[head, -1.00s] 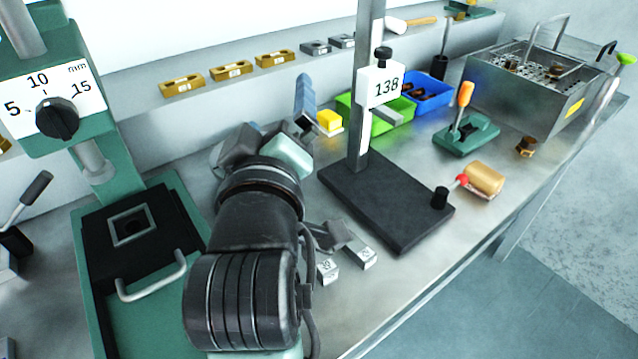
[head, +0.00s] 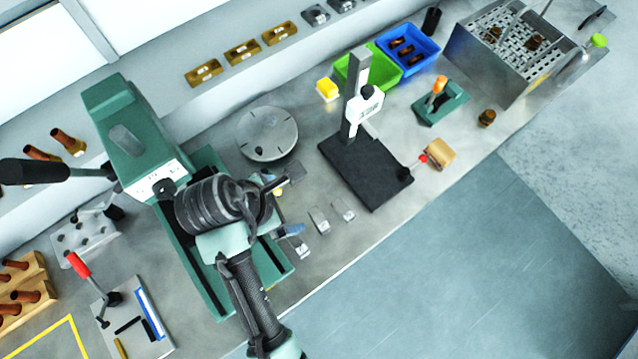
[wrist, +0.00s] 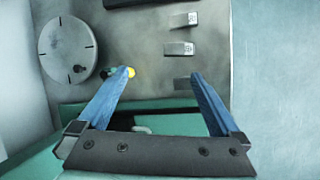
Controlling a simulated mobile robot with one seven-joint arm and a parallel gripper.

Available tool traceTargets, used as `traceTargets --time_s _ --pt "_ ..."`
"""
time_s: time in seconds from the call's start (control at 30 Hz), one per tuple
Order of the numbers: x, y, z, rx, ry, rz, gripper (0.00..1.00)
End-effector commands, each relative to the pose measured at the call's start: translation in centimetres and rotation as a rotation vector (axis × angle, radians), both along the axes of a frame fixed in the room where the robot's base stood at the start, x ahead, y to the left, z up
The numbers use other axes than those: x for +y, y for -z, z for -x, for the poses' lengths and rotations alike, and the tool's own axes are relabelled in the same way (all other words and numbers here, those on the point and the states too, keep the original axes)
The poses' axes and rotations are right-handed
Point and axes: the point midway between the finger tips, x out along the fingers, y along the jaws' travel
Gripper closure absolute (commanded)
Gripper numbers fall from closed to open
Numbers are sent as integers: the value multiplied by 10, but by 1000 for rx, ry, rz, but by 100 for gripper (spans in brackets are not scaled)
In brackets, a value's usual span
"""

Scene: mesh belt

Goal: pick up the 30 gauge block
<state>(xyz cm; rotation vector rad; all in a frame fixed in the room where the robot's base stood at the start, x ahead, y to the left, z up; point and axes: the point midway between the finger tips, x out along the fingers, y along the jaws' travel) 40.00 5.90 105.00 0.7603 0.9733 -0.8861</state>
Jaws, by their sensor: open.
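Small grey gauge blocks lie on the steel bench. In the head view one block (head: 319,221) and another (head: 342,209) lie side by side, and a third (head: 300,247) lies nearer my gripper. The wrist view shows a top block (wrist: 183,20), a middle block (wrist: 178,48), and a third (wrist: 182,83) beside the right fingertip. The labels are too small to read, so I cannot tell which is 30. My gripper (wrist: 161,76) is open and empty, its blue fingers wide apart above the bench and the green press base. In the head view my arm partly hides it.
A black-based height stand (head: 366,172) stands right of the blocks. A round grey plate (head: 268,134) lies behind. The green press (head: 137,140) stands left, close to my arm. Green (head: 368,72) and blue (head: 408,50) bins are farther back. The bench's front edge is close to the blocks.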

Motion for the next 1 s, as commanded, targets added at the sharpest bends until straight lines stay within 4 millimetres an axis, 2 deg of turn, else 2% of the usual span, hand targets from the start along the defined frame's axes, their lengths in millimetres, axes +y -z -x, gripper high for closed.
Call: traceTargets --time_s 0.03,0.23,0.6,1.0 --pt "-2 -11 10 41 -25 25 0" --pt "-8 -7 27 126 -77 75 0" --pt "-28 52 16 131 -78 77 0" --pt "-44 80 8 128 -77 75 0"
